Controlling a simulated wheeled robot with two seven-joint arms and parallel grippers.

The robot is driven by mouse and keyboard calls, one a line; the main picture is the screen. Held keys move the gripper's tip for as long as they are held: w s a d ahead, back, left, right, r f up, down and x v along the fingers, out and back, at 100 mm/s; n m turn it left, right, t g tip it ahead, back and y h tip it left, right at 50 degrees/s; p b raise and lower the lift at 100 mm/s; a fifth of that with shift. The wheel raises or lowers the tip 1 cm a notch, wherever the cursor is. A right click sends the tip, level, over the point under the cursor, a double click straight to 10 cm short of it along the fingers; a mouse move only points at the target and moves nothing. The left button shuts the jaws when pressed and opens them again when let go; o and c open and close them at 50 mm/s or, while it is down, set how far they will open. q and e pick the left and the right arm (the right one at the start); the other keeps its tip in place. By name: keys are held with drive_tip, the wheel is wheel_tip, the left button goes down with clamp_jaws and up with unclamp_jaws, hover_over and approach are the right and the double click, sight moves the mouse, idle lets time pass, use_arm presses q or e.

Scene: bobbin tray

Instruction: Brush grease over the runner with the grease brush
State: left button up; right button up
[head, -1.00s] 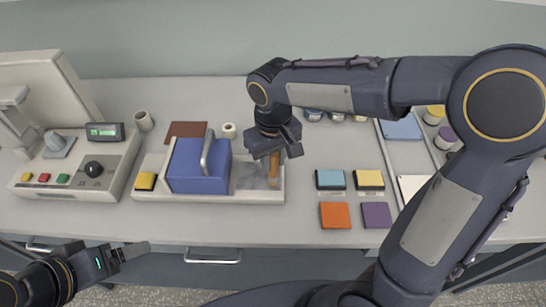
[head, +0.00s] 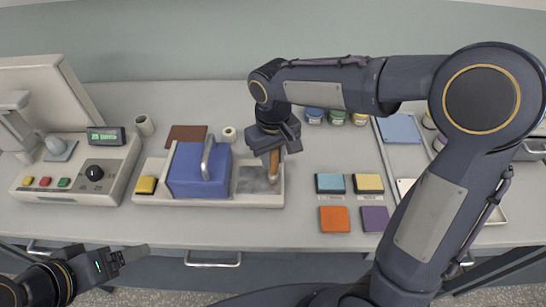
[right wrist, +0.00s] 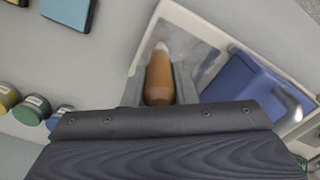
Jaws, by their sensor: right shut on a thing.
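My right gripper (head: 275,142) is shut on the grease brush (head: 274,164), which has an orange-brown handle. It holds the brush nearly upright over the right end of a long cream tray (head: 222,201). The handle (right wrist: 160,77) also shows between the fingers in the right wrist view, with a pale tip. Under it lies a grey, streaky flat surface (head: 250,182), which seems to be the runner. I cannot tell whether the bristles touch it. A blue block (head: 190,176) with a grey handle stands left of it. My left gripper (head: 118,257) is low at the left, away from the tray; its jaw opening is unclear.
A control box (head: 85,172) stands farther left. Coloured pads (head: 334,219) lie right of the tray, with jars (head: 337,117) behind. A tape roll (head: 229,134) sits behind the tray.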

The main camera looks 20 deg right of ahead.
drive_tip(key=shift+s+f+p, duration=0.15)
drive_tip(key=shift+p, duration=0.15)
drive_tip(key=shift+s+a, duration=0.15)
drive_tip(key=shift+s, duration=0.4)
drive_tip(key=shift+s+a, duration=0.15)
drive_tip(key=shift+s, duration=0.35)
idle(4.1)
drive_tip(key=shift+r, duration=0.25)
wheel_tip(320, 180, up, 4)
drive_tip(key=p, duration=0.3)
drive_tip(key=shift+r+p, duration=0.15)
drive_tip(key=shift+p, duration=0.15)
